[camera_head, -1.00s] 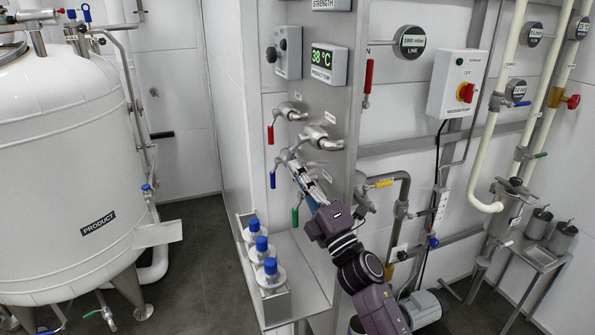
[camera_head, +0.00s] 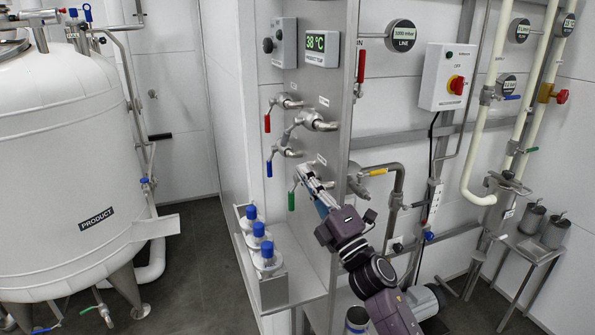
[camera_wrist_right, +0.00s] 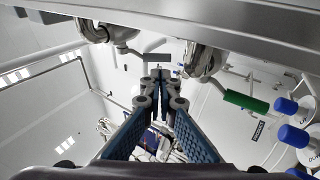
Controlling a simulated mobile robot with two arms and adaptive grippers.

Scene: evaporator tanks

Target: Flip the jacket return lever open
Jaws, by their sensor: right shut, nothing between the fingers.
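Several lever valves sit on the steel panel in the head view: a red lever (camera_head: 267,123), a blue lever (camera_head: 269,168) and a green lever (camera_head: 291,200), all hanging down. Their labels are too small to read, so I cannot tell which is the jacket return lever. My right gripper (camera_head: 303,171) is shut and empty at the green lever's valve, overlapping its body in this view; contact is unclear. In the right wrist view the closed fingertips (camera_wrist_right: 160,76) point between two valve bodies, with the green lever (camera_wrist_right: 246,102) to their right, apart from them. My left gripper is not in view.
Blue-capped bottles (camera_head: 259,230) stand in a tray below the panel, left of my right arm. A yellow-handled valve (camera_head: 377,172) and pipes are close on the right. The white product tank (camera_head: 70,170) stands at far left, with open floor between.

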